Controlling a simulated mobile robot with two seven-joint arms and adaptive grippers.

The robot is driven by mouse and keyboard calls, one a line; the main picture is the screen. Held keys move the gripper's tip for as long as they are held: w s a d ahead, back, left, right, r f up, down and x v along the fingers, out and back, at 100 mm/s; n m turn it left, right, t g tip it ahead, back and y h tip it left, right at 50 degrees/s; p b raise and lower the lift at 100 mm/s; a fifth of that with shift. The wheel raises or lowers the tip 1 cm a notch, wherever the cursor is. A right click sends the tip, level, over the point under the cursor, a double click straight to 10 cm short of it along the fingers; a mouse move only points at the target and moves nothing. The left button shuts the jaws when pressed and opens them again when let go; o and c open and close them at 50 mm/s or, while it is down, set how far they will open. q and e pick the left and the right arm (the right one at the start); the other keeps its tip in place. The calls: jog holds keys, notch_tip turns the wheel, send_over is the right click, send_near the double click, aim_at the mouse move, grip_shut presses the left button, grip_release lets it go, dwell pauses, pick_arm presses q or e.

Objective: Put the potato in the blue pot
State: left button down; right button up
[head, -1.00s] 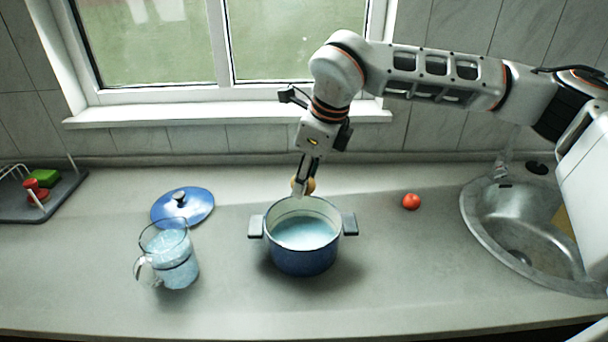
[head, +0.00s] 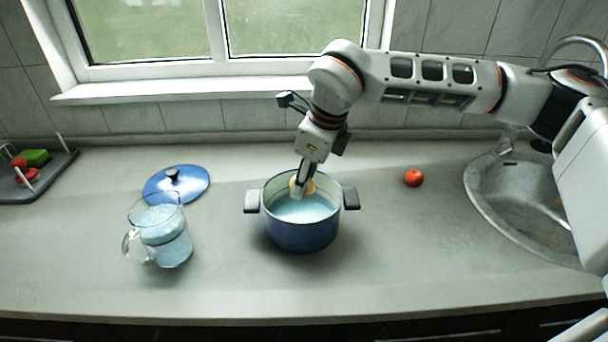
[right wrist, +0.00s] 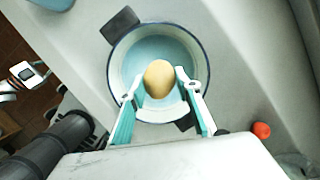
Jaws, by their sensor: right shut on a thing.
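The blue pot (head: 302,232) stands uncovered on the counter, with two dark side handles and a pale blue liquid-looking inside. My right gripper (head: 301,187) reaches down into the pot's opening from behind. It is shut on the potato (head: 309,186), a tan oval. In the right wrist view the potato (right wrist: 159,79) sits between the two fingertips, over the inside of the pot (right wrist: 201,58). I cannot tell whether the potato touches the liquid.
A blue lid (head: 188,190) lies left of the pot, behind a glass jug (head: 166,238) of bluish contents. A tomato (head: 413,177) lies to the right, before the sink (head: 510,215). A dark rack (head: 48,180) is at far left. The front counter is clear.

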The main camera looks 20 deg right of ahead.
jog(key=shift+f, duration=0.1)
jog(key=o, duration=1.2)
notch_tip(320, 180, up, 7)
jog(key=p, duration=0.4)
